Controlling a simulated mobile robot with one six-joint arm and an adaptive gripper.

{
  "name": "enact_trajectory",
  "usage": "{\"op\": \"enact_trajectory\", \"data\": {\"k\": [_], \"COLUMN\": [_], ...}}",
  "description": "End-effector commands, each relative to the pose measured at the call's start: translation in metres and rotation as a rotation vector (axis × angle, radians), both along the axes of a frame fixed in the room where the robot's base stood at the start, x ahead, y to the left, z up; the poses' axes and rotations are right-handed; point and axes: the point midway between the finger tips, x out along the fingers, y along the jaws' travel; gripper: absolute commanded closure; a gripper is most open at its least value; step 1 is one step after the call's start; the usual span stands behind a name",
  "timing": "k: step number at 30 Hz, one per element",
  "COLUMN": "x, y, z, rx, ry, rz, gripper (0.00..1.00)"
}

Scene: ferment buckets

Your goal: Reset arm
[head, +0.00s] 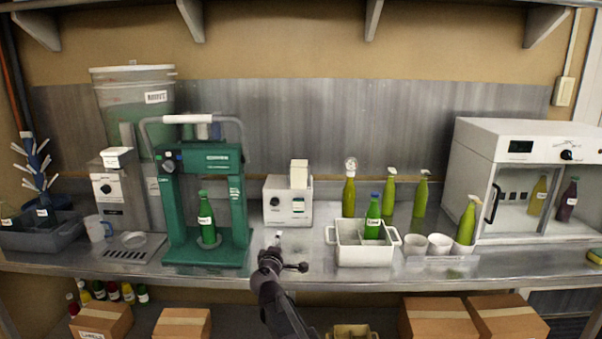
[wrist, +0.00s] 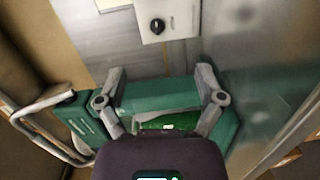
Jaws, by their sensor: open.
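My gripper (head: 277,245) is at the counter's front edge in the head view, right of the green press (head: 240,205). In the wrist view my gripper (wrist: 162,88) shows two grey fingers spread wide apart. Green surfaces show around and between the fingers there; I cannot tell how far below they lie. No held object can be made out. A green bottle (head: 207,218) stands upright inside the press. Another green bottle (head: 373,217) stands in a white two-part crate (head: 362,255).
A white control box (head: 289,203) stands behind my gripper. Light green bottles (head: 390,190) and white cups (head: 440,244) stand at right, beside a white cabinet (head: 482,190). A mug (head: 98,228) and grey bin (head: 40,238) are at left. Cardboard boxes (head: 438,318) lie below the counter (head: 330,277).

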Motion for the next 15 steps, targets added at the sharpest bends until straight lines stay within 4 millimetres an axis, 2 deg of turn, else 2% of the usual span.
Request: {"op": "enact_trajectory", "data": {"k": [8, 11, 15], "x": [-0.013, -0.022, -0.045], "y": [-0.057, -0.085, -0.134], "z": [-0.006, -0.011, -0.024], "rx": [0.13, 0.198, 0.331], "ry": [0.073, 0.116, 0.206], "rz": [-0.146, -0.223, -0.368], "gripper": [0.13, 0.13, 0.13]}}
